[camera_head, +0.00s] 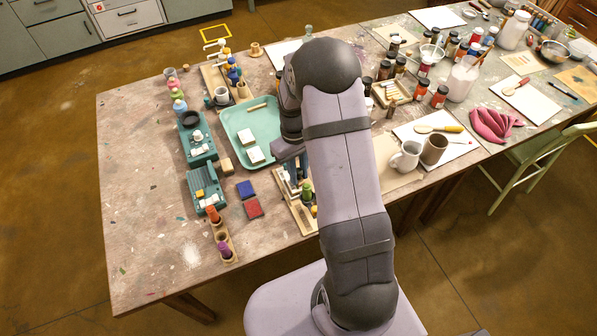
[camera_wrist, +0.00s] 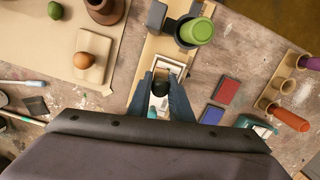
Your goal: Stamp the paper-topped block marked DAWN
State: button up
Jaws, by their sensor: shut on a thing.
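The underside of the held thing is hidden. In the head view my gripper is mostly hidden behind my arm. Two paper-topped blocks, one nearer (camera_head: 254,155) and one farther (camera_head: 246,134), lie on the green tray (camera_head: 236,116). No marking is legible on them, so I cannot tell which is DAWN. A blue ink pad (camera_head: 245,188) and a red ink pad (camera_head: 253,208) lie left of the board.
A wooden holder (camera_head: 232,250) with orange and purple handles stands at the front left. A green-topped thing (camera_wrist: 196,31) stands on the board close to my gripper. Teal machines (camera_head: 205,185) line the left. Mugs (camera_head: 405,156) stand at right.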

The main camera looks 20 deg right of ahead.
jog(key=shift+s+f, duration=0.1)
jog(key=shift+f, duration=0.45)
dwell(1.5)
jog(key=shift+r+p, duration=2.9)
jog(key=shift+r, duration=0.7)
jog(key=shift+a+f, duration=0.1)
